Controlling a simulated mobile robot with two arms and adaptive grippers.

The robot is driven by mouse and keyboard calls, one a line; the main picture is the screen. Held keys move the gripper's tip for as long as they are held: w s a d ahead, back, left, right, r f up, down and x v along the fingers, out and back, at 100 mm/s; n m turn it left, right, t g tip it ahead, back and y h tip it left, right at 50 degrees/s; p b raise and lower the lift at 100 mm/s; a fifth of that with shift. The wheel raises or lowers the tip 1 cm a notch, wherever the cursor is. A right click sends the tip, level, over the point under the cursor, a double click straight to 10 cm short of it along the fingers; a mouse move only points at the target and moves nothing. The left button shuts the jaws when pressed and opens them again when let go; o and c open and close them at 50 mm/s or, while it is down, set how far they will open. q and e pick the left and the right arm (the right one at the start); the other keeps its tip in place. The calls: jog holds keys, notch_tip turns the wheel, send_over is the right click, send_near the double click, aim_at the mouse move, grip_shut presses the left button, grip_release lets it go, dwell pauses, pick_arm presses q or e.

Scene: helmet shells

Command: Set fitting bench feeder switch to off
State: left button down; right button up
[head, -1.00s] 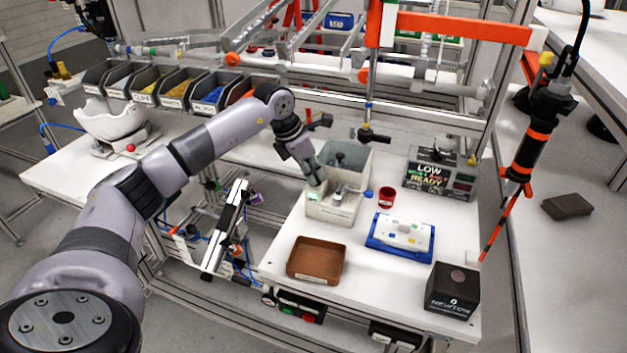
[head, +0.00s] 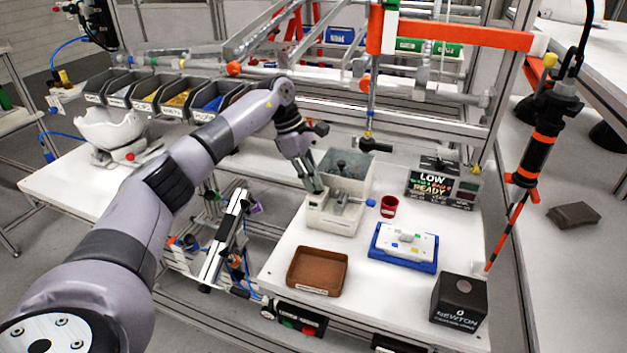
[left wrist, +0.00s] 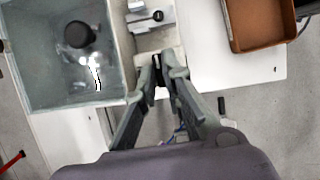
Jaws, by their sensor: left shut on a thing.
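The fitting bench feeder (head: 345,215) is a pale box with a grey open hopper (head: 352,163) behind it, standing at the back left of the white bench. My left gripper (head: 316,188) reaches down to the left front part of the feeder. In the left wrist view its fingertips (left wrist: 162,68) are closed at the feeder's pale edge (left wrist: 150,43), next to the hopper (left wrist: 40,85). They close on a small dark piece, apparently the feeder switch, mostly hidden between the fingers. Its setting cannot be read. My right gripper is not in view.
A brown tray (head: 297,268), a red cup (head: 389,209), a blue tray (head: 405,262) with a white part, a black box (head: 459,301) and a display box (head: 441,186) stand on the bench. A rail frame with bins (head: 172,98) is behind my arm.

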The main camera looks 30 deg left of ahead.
pick_arm(q)
jog(key=shift+r+m, duration=0.1)
jog(key=shift+m, duration=0.2)
jog(key=c, duration=1.7)
grip_release()
